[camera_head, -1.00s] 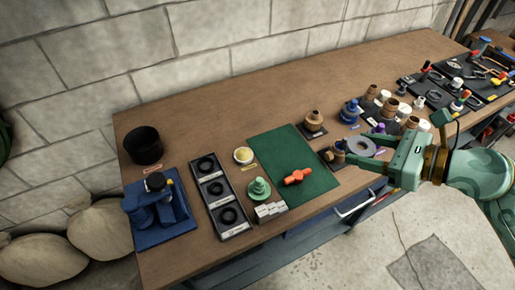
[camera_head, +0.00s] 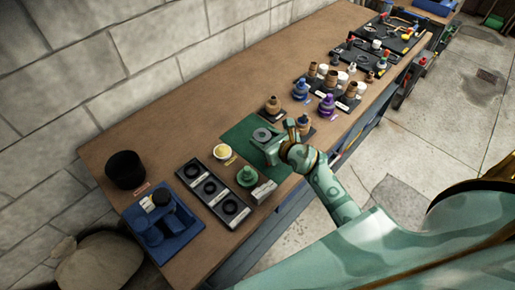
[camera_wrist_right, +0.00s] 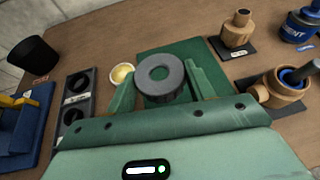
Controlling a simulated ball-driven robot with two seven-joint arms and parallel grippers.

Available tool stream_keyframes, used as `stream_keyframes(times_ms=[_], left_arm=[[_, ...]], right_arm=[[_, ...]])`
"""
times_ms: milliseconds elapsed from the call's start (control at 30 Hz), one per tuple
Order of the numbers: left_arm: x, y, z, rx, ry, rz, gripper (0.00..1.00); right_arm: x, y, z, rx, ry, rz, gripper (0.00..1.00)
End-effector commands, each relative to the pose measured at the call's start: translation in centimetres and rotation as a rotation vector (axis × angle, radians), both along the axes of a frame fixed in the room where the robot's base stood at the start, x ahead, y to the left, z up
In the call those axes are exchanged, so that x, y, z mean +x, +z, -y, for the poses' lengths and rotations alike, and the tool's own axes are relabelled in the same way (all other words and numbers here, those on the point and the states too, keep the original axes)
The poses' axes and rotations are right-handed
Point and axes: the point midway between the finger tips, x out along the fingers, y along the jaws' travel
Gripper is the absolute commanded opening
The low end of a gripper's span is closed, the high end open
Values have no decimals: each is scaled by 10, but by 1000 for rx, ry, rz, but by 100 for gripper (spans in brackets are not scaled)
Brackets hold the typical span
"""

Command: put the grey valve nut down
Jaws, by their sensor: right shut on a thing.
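The grey valve nut (camera_wrist_right: 160,91) is a thick dark ring between the two green fingers of my right gripper (camera_wrist_right: 161,80) in the wrist view. The gripper is shut on it. In the head view the nut (camera_head: 262,135) shows at the tips of my right gripper (camera_head: 268,140), over the green mat (camera_head: 236,132). I cannot tell how high above the mat it is. The gripper covers the mat's right part. My left gripper is not in view.
Brown fitting (camera_head: 273,106) and blue bottle (camera_head: 301,90) stand beyond. A black pot (camera_head: 125,169) stands at the far left.

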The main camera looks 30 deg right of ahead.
Motion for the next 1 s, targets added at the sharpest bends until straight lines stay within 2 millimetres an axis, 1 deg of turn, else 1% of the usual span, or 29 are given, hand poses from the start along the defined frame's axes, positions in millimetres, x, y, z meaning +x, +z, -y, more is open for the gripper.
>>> stream_keyframes(times_ms=[33, 100, 267, 367, 400, 500, 567, 767, 1000], left_arm=[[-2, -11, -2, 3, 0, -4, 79], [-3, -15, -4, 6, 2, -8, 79], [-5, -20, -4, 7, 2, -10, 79], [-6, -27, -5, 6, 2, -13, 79], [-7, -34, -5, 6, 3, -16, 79], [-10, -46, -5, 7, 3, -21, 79], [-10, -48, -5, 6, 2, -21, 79], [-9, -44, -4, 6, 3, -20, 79], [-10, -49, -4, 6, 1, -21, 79]], right_arm=[[7, -14, -3, 1, 0, 1, 20], [14, -21, -5, -1, 0, 1, 20], [21, -27, -7, 0, -1, 3, 20], [28, -37, -10, 0, 0, 2, 20], [27, -47, -10, -1, 0, -1, 20], [27, -65, -10, -1, 0, 0, 20], [27, -68, -10, -1, 0, 0, 20], [27, -63, -10, 0, 1, 3, 20], [27, -71, -9, -1, 0, 2, 20]])
